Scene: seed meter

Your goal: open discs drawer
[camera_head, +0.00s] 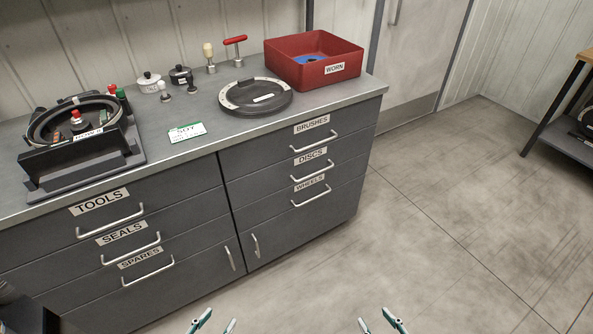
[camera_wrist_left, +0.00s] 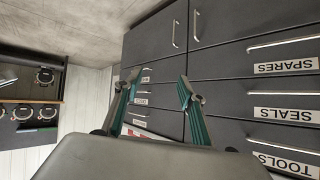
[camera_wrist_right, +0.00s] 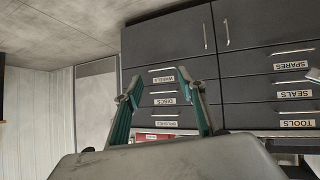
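The discs drawer (camera_head: 320,155) is the middle one in the right column of the grey cabinet, between the BRUSHES and WHEELS drawers. It is shut and has a silver bar handle (camera_head: 312,172) below its DISCS label. The label also shows upside down in the right wrist view (camera_wrist_right: 166,102). My left gripper (camera_head: 213,323) and my right gripper (camera_head: 378,323) are at the bottom edge of the head view, in front of the cabinet and apart from it. Both are open and empty, as the wrist views show. The left wrist view shows my left gripper (camera_wrist_left: 158,82) with fingers spread.
The BRUSHES drawer (camera_head: 350,128) and WHEELS drawer (camera_head: 345,185) are shut. TOOLS, SEALS and SPARES drawers are shut at left. On the worktop stand a red WORN bin (camera_head: 345,50), a round black disc unit (camera_head: 255,108) and a seed meter (camera_head: 75,125). The floor (camera_head: 450,230) at right is clear.

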